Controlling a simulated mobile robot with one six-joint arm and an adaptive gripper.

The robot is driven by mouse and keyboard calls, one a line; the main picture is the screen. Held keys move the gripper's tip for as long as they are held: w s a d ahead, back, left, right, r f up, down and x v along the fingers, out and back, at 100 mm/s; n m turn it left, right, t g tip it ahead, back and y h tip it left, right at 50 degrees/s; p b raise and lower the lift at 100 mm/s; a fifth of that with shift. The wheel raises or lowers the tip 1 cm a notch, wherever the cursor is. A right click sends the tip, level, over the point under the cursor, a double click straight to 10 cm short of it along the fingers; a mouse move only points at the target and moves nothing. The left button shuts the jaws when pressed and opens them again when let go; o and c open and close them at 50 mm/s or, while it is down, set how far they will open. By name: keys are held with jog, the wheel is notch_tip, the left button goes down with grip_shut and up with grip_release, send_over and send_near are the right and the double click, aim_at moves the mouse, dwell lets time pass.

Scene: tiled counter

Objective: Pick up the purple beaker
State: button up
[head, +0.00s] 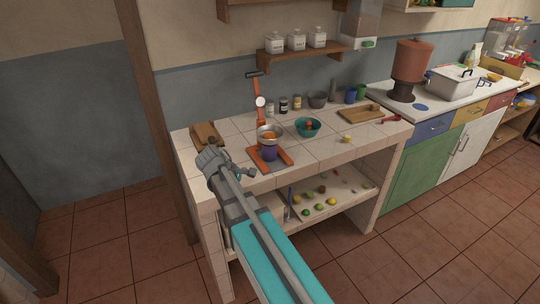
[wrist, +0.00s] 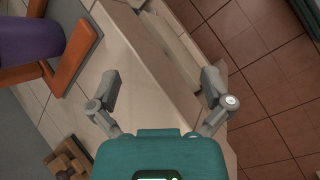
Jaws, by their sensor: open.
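The purple beaker (head: 269,152) stands between the legs of an orange base (head: 283,156) on the tiled counter, below a metal bowl (head: 270,130). In the wrist view the purple beaker (wrist: 28,42) shows at the upper left, cut off by the frame edge, with the orange base (wrist: 75,55) around its near side. My gripper (head: 246,173) is by the front edge of the counter, left of and nearer than the beaker. In the wrist view my gripper (wrist: 161,84) is open, with nothing between its fingers.
The orange stand's column (head: 257,90) rises behind the bowl. A wooden block (head: 206,136) is at the counter's left, a teal bowl (head: 308,127) right of the stand. A lower shelf (head: 335,199) holds fruit. Bare tiles lie right of the base.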

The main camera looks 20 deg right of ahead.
aim_at(270, 152)
jog(key=w+r+n+h, duration=0.1)
jog(key=w+n+h, duration=0.1)
jog(key=w, duration=0.1)
jog(key=w+d+r+n+h+b, duration=0.1)
jog(key=w+n, duration=0.2)
jog(key=w, duration=0.1)
jog(key=w+d+r+n+h+b, duration=0.1)
jog(key=w+r+n+h, duration=0.1)
jog(key=w+n, duration=0.1)
jog(key=shift+w+d+t+h, duration=0.2)
jog(key=shift+w+t+h, duration=0.15)
jog(key=shift+w, duration=0.25)
jog(key=shift+w+r+n+h+b, duration=0.3)
jog(key=shift+w+r+n+h, duration=0.05)
jog(key=shift+w+r+n, duration=0.15)
jog(key=shift+s, duration=0.1)
jog(key=shift+d, duration=0.1)
jog(key=b+x, duration=0.3)
jog(key=x, duration=0.4)
jog(key=shift+d+f, duration=0.25)
jog(key=shift+f, duration=0.05)
jog(key=shift+d, duration=0.4)
jog(key=shift+d+f, duration=0.1)
jog(key=shift+d, duration=0.05)
jog(key=shift+w+b+x, duration=0.15)
jog(key=shift+b+x, duration=0.35)
jog(key=shift+x, duration=0.75)
jog(key=shift+w+b+x, duration=0.1)
jog(key=shift+b+x, duration=0.4)
jog(key=shift+x, duration=0.75)
